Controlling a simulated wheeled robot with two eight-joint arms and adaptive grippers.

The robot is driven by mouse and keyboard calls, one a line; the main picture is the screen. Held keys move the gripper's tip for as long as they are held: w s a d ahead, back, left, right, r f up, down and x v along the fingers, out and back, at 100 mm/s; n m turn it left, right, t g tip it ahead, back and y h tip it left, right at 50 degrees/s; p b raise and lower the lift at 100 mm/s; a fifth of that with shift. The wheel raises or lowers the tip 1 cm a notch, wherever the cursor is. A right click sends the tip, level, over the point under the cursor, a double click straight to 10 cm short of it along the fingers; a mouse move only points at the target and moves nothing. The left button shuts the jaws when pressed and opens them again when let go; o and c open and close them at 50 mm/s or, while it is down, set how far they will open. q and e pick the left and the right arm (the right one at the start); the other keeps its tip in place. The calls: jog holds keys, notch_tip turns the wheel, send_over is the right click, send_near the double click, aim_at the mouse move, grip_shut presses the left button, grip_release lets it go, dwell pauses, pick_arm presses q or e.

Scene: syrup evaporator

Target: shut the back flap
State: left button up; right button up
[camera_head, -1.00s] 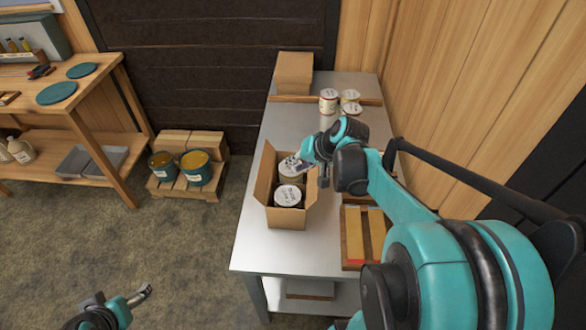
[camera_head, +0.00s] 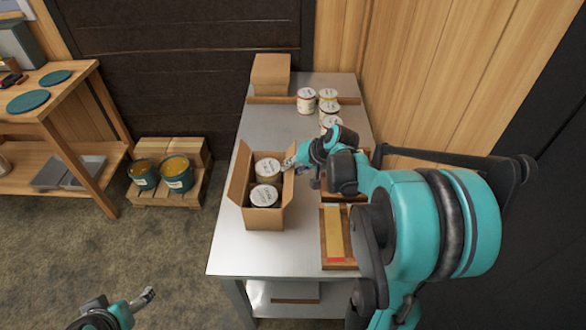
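An open cardboard box (camera_head: 264,219) stands on the metal table with two lidded jars inside, a front jar (camera_head: 264,195) and a back jar (camera_head: 267,168). Its left flap (camera_head: 240,172) stands up, and a right flap (camera_head: 288,190) rises on the other side. I cannot make out the back flap clearly. My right gripper (camera_head: 289,162) is at the box's back right corner, its fingertips close to the back jar's right side. Whether it touches the box is unclear, as is its opening. My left gripper (camera_head: 146,296) is low over the floor at bottom left, away from the box, its opening unclear.
The metal table (camera_head: 232,245) is clear left of the box. A closed carton (camera_head: 270,74) and several jars (camera_head: 306,100) stand at the back. A wooden frame (camera_head: 335,235) lies to the right, under my arm. A pallet with tins (camera_head: 178,174) is on the floor.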

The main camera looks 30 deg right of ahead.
grip_shut()
jog(key=shift+w+a+r+n+g+h+p, duration=0.35)
jog(key=shift+a+g+h+p, duration=0.2)
jog(key=shift+h+p, duration=0.5)
jog(key=shift+w+a+g+h+p, duration=0.25)
jog(key=shift+a+g+h+p, duration=0.1)
jog(key=shift+g+h+p, duration=0.25)
jog(key=shift+w+a+n+g+h, duration=0.3)
jog(key=shift+g+h, duration=0.35)
jog(key=shift+h, duration=0.3)
